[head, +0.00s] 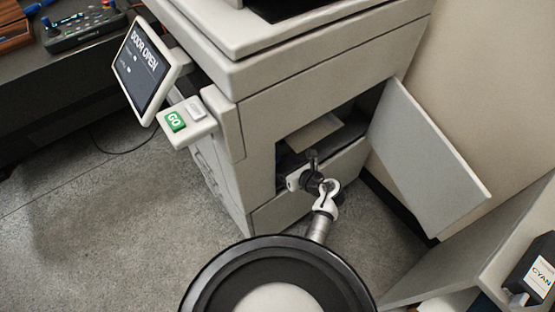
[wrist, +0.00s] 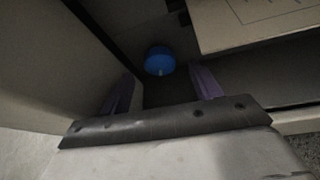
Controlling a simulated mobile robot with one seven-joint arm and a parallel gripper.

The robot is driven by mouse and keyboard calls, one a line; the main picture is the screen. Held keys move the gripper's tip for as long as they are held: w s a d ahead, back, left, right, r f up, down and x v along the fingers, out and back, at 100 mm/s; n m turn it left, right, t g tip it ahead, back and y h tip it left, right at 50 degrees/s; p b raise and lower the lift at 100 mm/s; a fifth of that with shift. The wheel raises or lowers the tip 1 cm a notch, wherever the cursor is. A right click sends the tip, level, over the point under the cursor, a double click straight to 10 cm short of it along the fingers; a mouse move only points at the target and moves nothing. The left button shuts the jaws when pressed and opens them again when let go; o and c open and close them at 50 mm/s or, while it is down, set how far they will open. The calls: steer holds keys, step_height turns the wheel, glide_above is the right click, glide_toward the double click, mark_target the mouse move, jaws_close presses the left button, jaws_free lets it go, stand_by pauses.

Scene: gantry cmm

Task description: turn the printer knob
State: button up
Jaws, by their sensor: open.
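The printer (head: 320,80) stands with its front door (head: 425,150) swung open to the right. The blue round knob (wrist: 158,62) shows in the wrist view, deep in a dark recess beside a grey wall. My gripper (wrist: 163,86) is open, with one dark finger on each side of the knob's line and nothing between them. The knob appears beyond the fingertips, apart from them. In the head view my gripper (head: 292,178) is at the left of the door opening, its fingertips hidden inside. I cannot make out the knob clearly there.
A pale flat panel (head: 313,133) lies inside the opening; it also shows at upper right in the wrist view (wrist: 255,22). A screen (head: 143,67) reads "DOOR OPEN", above a green GO button (head: 175,121). Left floor is clear.

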mark_target(277, 160)
steer(key=shift+x, duration=1.75)
steer(key=c, duration=1)
steer(key=shift+w+d+m+g+y+p, duration=0.1)
steer(key=shift+m+g+y+p, duration=0.2)
steer(key=shift+m+y+p, duration=0.5)
steer(key=shift+d+f+m+g+y+b, duration=0.15)
steer(key=shift+m+y+b, duration=0.2)
steer(key=shift+m, duration=0.5)
steer(key=shift+a+m+g+y+b, duration=0.1)
steer(key=shift+m+g+y+b, duration=0.1)
steer(key=shift+m+y, duration=0.45)
steer(key=shift+m, duration=0.3)
